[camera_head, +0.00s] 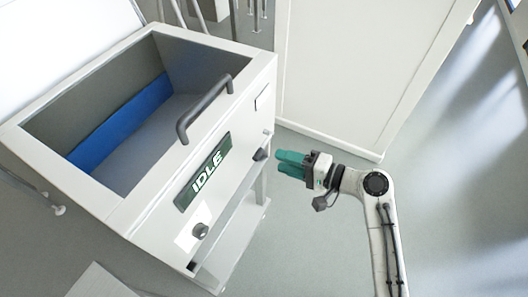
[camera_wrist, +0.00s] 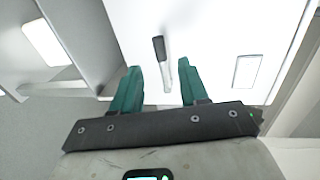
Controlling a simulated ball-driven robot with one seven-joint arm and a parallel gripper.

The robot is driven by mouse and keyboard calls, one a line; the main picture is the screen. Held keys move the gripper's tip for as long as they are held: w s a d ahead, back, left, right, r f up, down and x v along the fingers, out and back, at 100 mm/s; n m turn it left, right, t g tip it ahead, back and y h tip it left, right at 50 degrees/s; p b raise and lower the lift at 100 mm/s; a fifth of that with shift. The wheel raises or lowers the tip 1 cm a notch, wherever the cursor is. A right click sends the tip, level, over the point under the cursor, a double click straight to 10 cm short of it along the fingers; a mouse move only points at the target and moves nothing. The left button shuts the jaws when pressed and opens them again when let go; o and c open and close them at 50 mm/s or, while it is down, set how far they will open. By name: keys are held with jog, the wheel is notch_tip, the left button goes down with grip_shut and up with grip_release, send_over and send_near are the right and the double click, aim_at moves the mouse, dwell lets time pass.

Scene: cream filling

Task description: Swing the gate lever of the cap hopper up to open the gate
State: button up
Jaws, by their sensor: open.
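The cap hopper (camera_head: 100,205) is a white box with an open top, at the left of the head view. Its gate lever has a black grip (camera_head: 260,154) on the front face near the right end. In the wrist view the lever shows as a black grip (camera_wrist: 159,48) on a thin metal shaft. My gripper (camera_head: 280,162) is open, with teal fingers pointing at the lever from the right in the head view. In the wrist view the lever lies between the lines of the two fingers (camera_wrist: 159,65). I cannot tell whether either finger touches it.
A dark bar handle (camera_head: 205,107) stands above a display reading IDLE (camera_head: 203,172). A white cabinet (camera_head: 350,70) stands behind my gripper. The floor on the right is clear.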

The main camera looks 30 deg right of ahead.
aim_at(261, 155)
jog(key=x, duration=0.7)
jog(key=shift+s, duration=0.1)
jog(key=shift+c, duration=0.2)
grip_shut()
